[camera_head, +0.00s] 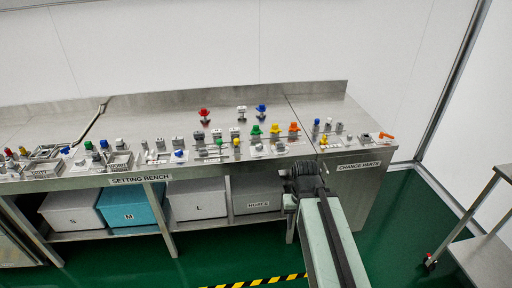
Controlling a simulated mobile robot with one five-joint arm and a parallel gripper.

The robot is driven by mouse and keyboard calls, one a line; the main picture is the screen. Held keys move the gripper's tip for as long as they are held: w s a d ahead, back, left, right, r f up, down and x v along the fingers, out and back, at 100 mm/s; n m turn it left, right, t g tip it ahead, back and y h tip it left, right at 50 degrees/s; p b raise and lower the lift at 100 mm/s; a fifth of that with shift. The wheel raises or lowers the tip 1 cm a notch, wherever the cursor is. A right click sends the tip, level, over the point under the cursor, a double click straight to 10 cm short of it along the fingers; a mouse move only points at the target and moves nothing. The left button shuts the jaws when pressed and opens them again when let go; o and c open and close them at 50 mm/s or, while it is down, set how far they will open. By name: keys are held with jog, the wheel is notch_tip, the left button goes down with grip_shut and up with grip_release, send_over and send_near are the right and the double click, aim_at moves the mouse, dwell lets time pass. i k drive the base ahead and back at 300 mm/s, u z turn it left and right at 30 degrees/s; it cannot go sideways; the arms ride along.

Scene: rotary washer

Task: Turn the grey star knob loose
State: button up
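My gripper (303,172) is a small dark shape at the far end of my arm, in front of the bench's front edge near the "CHANGE PARTS" label. Its fingers are too small and dark to tell open from shut, and no held thing can be made out. Several small grey fittings stand on the steel bench top beyond it. One pale grey fitting (241,111) stands in the back row between a red knob (204,113) and a blue knob (262,109). I cannot tell which fitting is the grey star knob.
Green, yellow and orange knobs (294,128) crowd the bench's middle. An orange handle (386,135) is at the right end. Bins, including a blue bin (131,206), sit on the lower shelf. A metal cart (487,257) stands at right. Green floor (400,235) is clear between.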

aim_at(258, 146)
jog(key=u, duration=0.2)
jog(key=i, duration=1)
